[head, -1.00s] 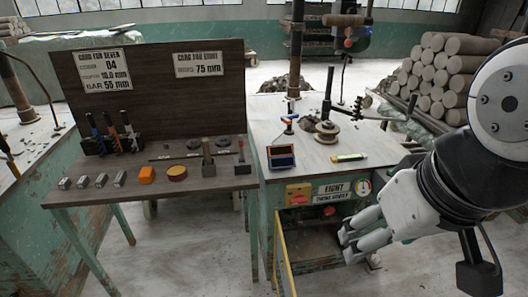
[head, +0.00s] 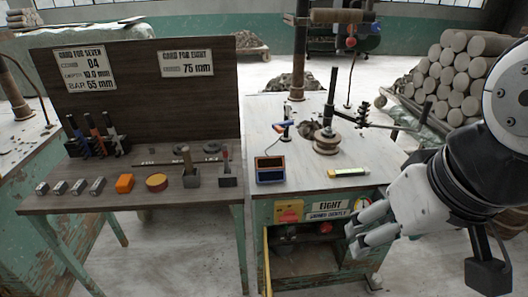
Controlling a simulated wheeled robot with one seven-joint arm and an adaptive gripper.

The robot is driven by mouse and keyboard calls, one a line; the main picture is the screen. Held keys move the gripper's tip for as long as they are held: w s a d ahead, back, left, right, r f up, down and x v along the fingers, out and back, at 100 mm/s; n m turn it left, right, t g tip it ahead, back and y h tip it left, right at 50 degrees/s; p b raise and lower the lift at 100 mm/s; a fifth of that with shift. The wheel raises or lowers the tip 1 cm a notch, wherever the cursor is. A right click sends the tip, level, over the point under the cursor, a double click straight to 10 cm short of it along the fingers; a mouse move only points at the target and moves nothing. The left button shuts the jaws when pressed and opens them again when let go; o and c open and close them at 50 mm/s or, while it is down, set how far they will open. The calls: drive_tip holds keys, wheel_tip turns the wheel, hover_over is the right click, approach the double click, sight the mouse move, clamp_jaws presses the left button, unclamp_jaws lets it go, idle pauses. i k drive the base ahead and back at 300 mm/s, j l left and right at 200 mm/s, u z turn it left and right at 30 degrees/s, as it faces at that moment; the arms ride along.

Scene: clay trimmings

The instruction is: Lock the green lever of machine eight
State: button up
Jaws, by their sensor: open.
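Machine eight (head: 262,212) is the green bench at the centre right, with a pale top and a plate reading EIGHT (head: 330,206). On its top stand a round stacked fixture (head: 327,144) with a dark upright handle (head: 332,97) and a dark arm reaching right, and a small blue-and-red clamp-like piece (head: 285,126). I cannot make out which part is the green lever. My gripper (head: 350,240) is open and empty, in front of the machine's right front, by the gauge.
A dark-topped table (head: 130,205) with tools and blocks adjoins on the left. Machine eight's lower cabinet is open, its yellow door edge (head: 267,262) standing out at the left. A dark blue box (head: 270,170) sits on the top. Stacked clay-coloured cylinders (head: 455,75) are behind right.

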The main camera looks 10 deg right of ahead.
sight(285, 227)
drive_tip(key=j+z, duration=0.5)
drive_tip(key=j, duration=0.8)
drive_tip(key=k, duration=0.05)
